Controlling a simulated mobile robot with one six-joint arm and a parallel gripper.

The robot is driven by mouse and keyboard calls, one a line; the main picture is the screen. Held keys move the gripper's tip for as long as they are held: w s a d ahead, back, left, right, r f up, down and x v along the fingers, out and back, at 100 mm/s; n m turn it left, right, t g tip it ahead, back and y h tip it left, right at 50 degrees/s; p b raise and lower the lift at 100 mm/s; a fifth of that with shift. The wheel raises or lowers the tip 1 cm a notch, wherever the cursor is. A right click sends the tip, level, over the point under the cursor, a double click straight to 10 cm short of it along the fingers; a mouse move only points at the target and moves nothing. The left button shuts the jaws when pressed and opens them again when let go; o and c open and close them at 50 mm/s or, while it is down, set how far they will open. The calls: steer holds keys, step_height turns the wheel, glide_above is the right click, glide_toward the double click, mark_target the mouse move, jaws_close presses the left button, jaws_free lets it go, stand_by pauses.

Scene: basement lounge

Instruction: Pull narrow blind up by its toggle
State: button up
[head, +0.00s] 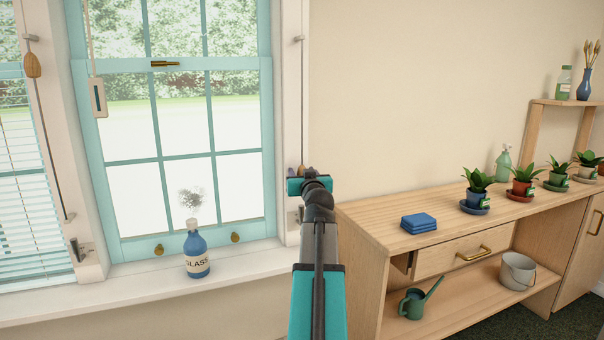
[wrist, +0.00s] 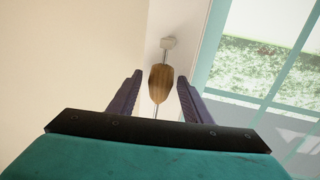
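A wooden toggle (wrist: 160,82) hangs on a thin cord, between the two dark fingers of my gripper (wrist: 160,76) in the wrist view. The fingers are apart, with a gap on each side of the toggle. In the head view my gripper (head: 299,171) is at the right window frame, by a cord (head: 301,100) that runs down from a small hook; it mostly hides the toggle there. No lowered slats show on the middle window. A white slatted blind (head: 18,130) covers part of the left window, with another wooden toggle (head: 32,65) beside it.
A blue bottle labelled GLASS (head: 196,252) stands on the sill (head: 130,296). A metal cleat (head: 298,214) sits on the frame below my gripper. A wooden sideboard (head: 375,228) with folded blue cloths (head: 419,222) and several potted plants stands to the right.

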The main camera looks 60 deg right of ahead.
steer(key=shift+s+a+r, duration=0.1)
steer(key=shift+s+a, duration=0.3)
steer(key=shift+a, duration=0.05)
steer(key=b+v, duration=0.7)
steer(key=v, duration=0.5)
steer(key=shift+s, duration=0.2)
stand_by(0.7)
steer(key=shift+a, duration=0.25)
steer(key=shift+s, duration=0.1)
stand_by(0.4)
